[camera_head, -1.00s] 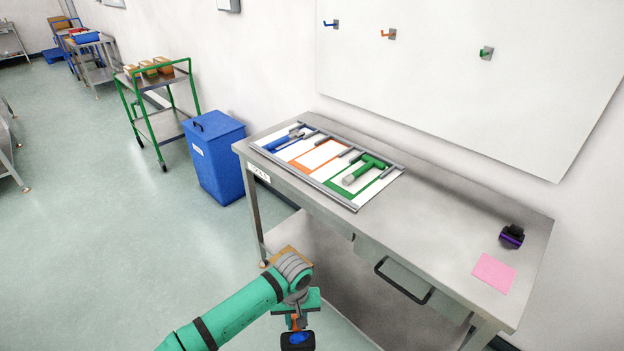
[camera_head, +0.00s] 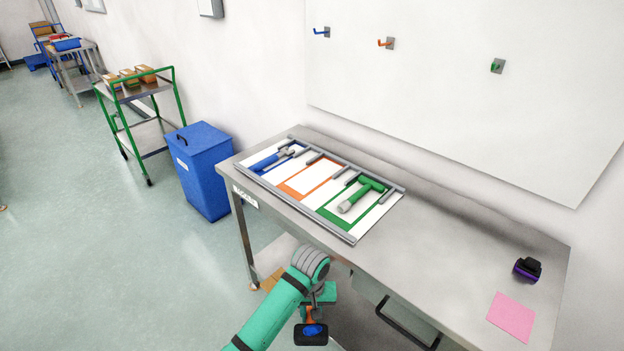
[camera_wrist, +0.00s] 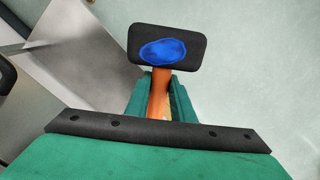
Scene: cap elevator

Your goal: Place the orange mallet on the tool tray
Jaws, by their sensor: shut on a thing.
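My gripper (camera_wrist: 160,100) is shut on the orange mallet (camera_wrist: 158,95). The mallet has an orange handle and a black head with a blue patch, and the head sticks out beyond the fingers. In the head view the mallet (camera_head: 311,334) is low in front of the table, apart from it. The tool tray (camera_head: 350,237) lies on the table's left part. Its left section holds a blue tool (camera_head: 268,160) and its right section a green mallet (camera_head: 362,193). The orange-outlined middle section (camera_head: 310,177) is empty.
The metal table (camera_head: 440,247) has a drawer handle (camera_head: 405,325) at its front. A pink sheet (camera_head: 511,317) and a black-purple object (camera_head: 527,269) lie at its right end. A blue bin (camera_head: 205,172) stands left of the table. The table's middle is clear.

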